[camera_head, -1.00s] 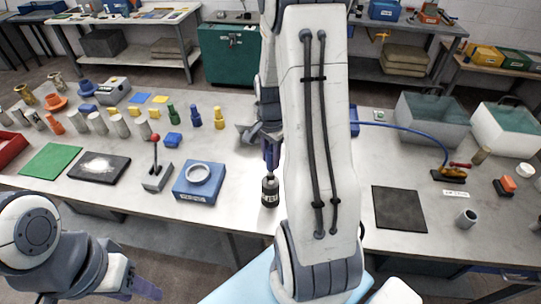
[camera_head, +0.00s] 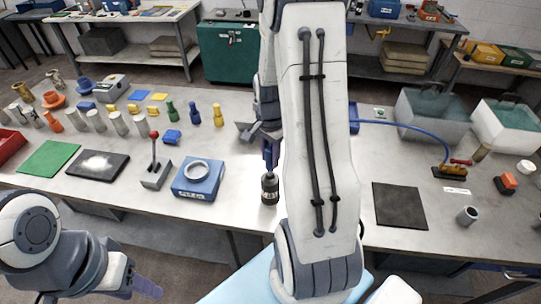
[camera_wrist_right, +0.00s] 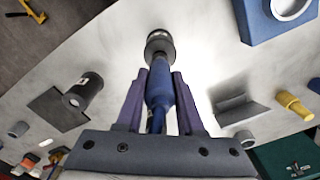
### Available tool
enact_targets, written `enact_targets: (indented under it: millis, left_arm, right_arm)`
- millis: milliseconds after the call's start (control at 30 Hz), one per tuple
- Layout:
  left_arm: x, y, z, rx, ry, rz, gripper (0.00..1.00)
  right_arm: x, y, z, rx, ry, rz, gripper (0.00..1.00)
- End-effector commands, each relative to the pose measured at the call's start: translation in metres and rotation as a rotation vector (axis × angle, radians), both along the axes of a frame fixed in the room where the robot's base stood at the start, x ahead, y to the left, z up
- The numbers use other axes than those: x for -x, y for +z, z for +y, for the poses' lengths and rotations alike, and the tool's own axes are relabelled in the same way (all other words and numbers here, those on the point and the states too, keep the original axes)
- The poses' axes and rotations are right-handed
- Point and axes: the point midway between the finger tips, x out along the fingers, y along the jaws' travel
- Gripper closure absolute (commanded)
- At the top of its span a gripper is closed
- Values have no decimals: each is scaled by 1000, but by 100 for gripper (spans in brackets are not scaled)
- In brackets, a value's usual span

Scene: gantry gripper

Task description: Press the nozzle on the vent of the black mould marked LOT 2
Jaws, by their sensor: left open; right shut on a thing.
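My right gripper (camera_wrist_right: 158,100) is shut on a blue nozzle (camera_wrist_right: 158,88), which points down. The nozzle's lower end meets the top of a small black mould (camera_head: 270,190) in the head view; the wrist view (camera_wrist_right: 160,42) shows them lined up. I cannot tell firm contact from a hair's gap, and the vent is hidden. This mould stands upright near the table's front edge, its pale marking too small to read. A second black mould (camera_wrist_right: 85,92) shows only in the wrist view, its marking also unreadable. My left gripper (camera_head: 146,286) is open and empty at the lower left.
A blue box with a pale ring (camera_head: 197,190) and a lever box (camera_head: 156,178) stand left of the mould. A black mat (camera_head: 400,208) lies right of my right arm, which hides the middle of the table. Several coloured bottles and grey cylinders stand further back left.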

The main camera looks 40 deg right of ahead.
Motion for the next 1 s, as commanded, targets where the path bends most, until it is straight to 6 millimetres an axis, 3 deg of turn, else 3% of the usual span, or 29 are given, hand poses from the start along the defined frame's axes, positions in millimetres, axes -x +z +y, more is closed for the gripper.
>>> enact_targets:
  millis: [1000]
  left_arm:
    - [0,-6,0,0,0,0,50]
  right_arm:
    - [0,-9,0,0,0,0,100]
